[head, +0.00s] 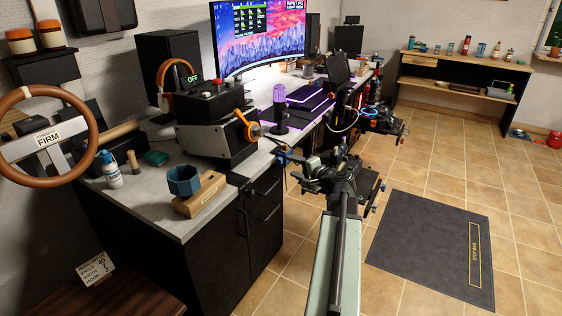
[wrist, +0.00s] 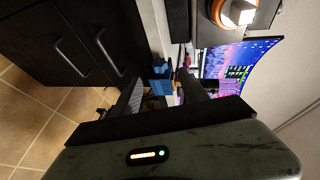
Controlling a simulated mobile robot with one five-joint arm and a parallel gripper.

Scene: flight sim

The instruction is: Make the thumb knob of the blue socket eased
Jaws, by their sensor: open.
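A small blue piece (wrist: 160,80), which looks like the blue socket, shows in the wrist view beyond and between my two fingers. In the head view, a blue part (head: 284,158) shows at the desk's front edge, just left of my gripper (head: 303,168). It is too small to tell its knob from its body, or how the knob is turned. My gripper also shows in the wrist view (wrist: 163,88). Its dark fingers stand apart with nothing held between them. I cannot tell whether either finger touches the blue piece.
The grey desk (head: 222,200) has dark cabinets below. On it are a blue hexagonal cup (head: 184,180), a wooden block (head: 200,196), a black box with an orange handle (head: 215,130) and a purple microphone (head: 281,108). A steering wheel (head: 88,140) is at left. A dark mat (head: 425,240) lies on open floor.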

